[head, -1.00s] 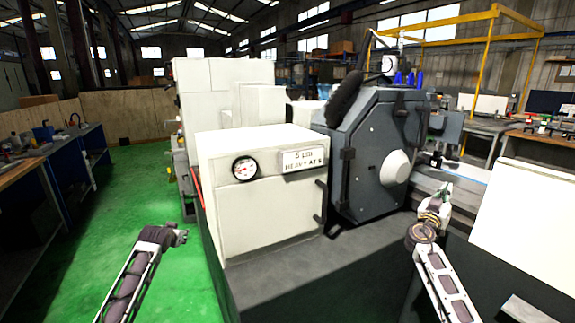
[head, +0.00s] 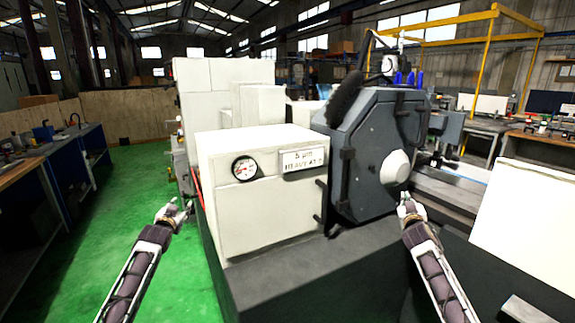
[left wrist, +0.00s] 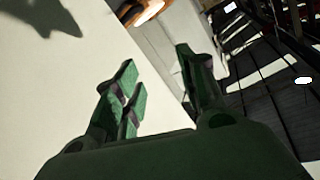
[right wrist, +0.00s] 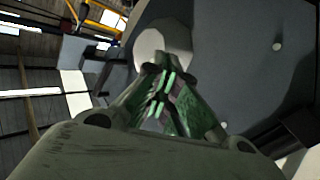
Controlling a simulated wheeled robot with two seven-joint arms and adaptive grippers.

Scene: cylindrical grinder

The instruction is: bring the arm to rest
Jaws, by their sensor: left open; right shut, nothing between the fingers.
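My left gripper (head: 180,208) is at the left of the head view, over the green floor and beside the white front housing of the grinder (head: 262,215). In the left wrist view its fingers (left wrist: 158,85) stand apart with nothing between them. My right gripper (head: 408,200) is in front of the dark grey wheel guard (head: 360,165), near its pale round hub (head: 396,168). In the right wrist view its fingertips (right wrist: 163,85) are together and hold nothing. The hub (right wrist: 163,38) shows behind them. Whether they touch the guard cannot be told.
A pressure gauge (head: 244,168) and a label plate (head: 304,158) are on the housing. A white panel (head: 525,220) stands at the right. A workbench (head: 55,185) runs along the left. Open green floor (head: 140,165) lies between bench and machine.

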